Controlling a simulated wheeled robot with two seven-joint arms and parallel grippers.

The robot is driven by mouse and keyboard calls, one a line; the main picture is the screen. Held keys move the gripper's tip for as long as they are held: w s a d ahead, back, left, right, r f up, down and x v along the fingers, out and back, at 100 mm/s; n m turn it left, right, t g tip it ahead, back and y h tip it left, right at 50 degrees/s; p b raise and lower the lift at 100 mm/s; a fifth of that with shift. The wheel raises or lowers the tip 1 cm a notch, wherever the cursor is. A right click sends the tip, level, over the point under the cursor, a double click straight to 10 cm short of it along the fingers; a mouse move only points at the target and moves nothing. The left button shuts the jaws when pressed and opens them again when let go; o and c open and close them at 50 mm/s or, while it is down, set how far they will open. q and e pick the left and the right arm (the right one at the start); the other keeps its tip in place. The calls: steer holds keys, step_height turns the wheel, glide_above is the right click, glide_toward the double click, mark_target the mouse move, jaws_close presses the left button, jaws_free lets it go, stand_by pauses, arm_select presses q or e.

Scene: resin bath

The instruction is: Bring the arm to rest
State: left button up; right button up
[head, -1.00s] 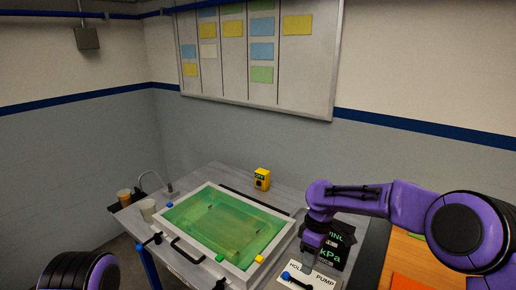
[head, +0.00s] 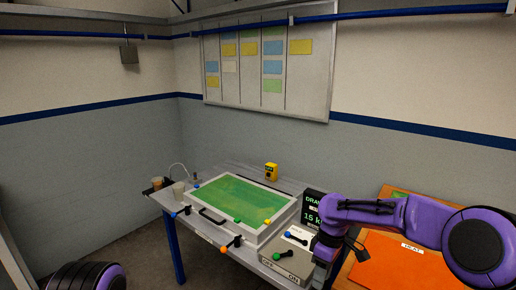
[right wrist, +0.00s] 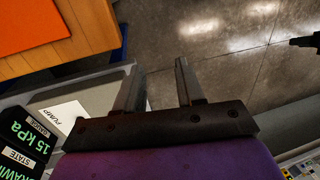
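My right gripper shows in the right wrist view (right wrist: 158,68) with its two fingers apart and nothing between them. In the head view its purple arm comes in from the right and bends down beside the right side of the grey pump box (head: 295,262); the fingertips are hard to make out there. The fingers stand over the box's edge and the floor in the wrist view; contact cannot be told. Of my left arm only a purple and black link shows at the lower left; its gripper is out of view.
A framed bath (head: 262,227) of green resin (head: 240,201) sits on the grey table. A dark display (head: 312,208) reading 15 kPa stands behind the pump box. A yellow timer (head: 271,172) and cups (head: 178,188) stand nearby. An orange mat (head: 400,262) lies on the wooden bench at right.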

steer(key=s+f+m+t+b, duration=0.1)
steer(key=s+f+m, duration=0.4)
steer(key=s+f, duration=0.6)
steer(key=s+f+m+t, duration=0.1)
steer(key=s+f+m, duration=0.45)
steer(key=f, duration=0.95)
arm_select(q)
steer(key=shift+s+f+b, duration=0.15)
steer(key=shift+f+b, duration=0.3)
steer(key=shift+f, duration=0.5)
arm_select(e)
steer(key=s+d+m+t+h, duration=0.1)
steer(key=s+d+m+h, duration=0.1)
steer(key=s+d, duration=0.4)
steer(key=s+d+m+t+h, duration=0.2)
steer(key=s+d+m, duration=0.3)
steer(key=s, duration=0.9)
steer(key=shift+d+r+h, duration=0.15)
steer(key=shift+d+h, duration=0.25)
steer(key=shift+d, duration=0.55)
